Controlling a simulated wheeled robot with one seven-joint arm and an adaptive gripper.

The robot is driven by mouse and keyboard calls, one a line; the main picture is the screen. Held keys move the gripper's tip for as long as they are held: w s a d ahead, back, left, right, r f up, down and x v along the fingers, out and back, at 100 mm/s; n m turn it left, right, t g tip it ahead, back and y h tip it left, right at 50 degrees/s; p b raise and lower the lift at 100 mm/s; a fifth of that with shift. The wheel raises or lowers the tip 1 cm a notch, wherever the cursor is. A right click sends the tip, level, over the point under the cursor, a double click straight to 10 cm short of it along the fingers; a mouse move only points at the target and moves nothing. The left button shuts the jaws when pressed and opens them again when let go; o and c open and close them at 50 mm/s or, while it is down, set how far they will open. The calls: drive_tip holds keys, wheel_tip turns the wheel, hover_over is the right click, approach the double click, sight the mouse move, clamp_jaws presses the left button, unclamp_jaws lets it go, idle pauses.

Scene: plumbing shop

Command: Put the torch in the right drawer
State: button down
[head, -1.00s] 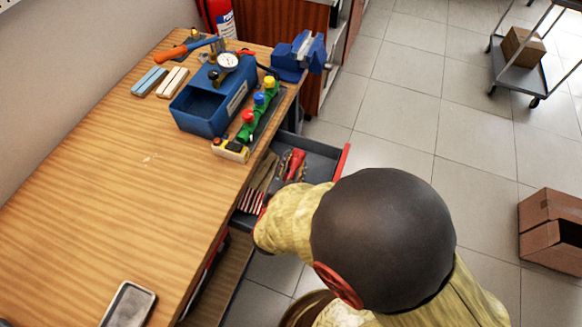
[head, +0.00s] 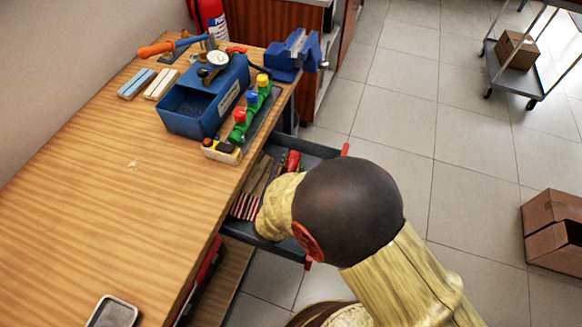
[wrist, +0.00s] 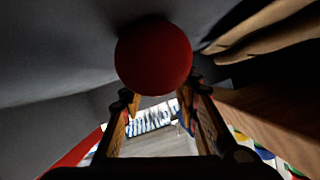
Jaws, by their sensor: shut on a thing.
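A red, round-ended thing (wrist: 153,57), which looks like the torch's end, sits between the fingertips of my gripper (wrist: 158,97) in the wrist view. The fingers are shut on it. An open grey drawer (head: 322,150) with a red front edge sticks out from the right side of the bench in the head view. My arm reaches over its near part and hides my gripper there. A red item (head: 293,160) shows inside the drawer; I cannot tell if it is the held thing. The drawer's dark interior also fills much of the wrist view (wrist: 50,120).
Brown-handled tools and a striped item (head: 245,206) lie in the drawer. The floor at right is clear before a cardboard box (head: 553,230).

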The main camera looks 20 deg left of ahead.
drive_tip(key=shift+r, duration=0.15)
drive_tip(key=c, duration=1.3)
unclamp_jaws()
drive_tip(key=shift+c, duration=0.2)
drive_tip(key=shift+s+r, duration=0.1)
drive_tip(key=shift+s, duration=0.05)
drive_tip(key=p+v, duration=0.3)
drive_tip(key=v, duration=0.3)
drive_tip(key=shift+r, duration=0.1)
drive_tip(key=shift+s+d+r, duration=0.1)
drive_tip(key=shift+s+r, duration=0.05)
drive_tip(key=shift+s, duration=0.4)
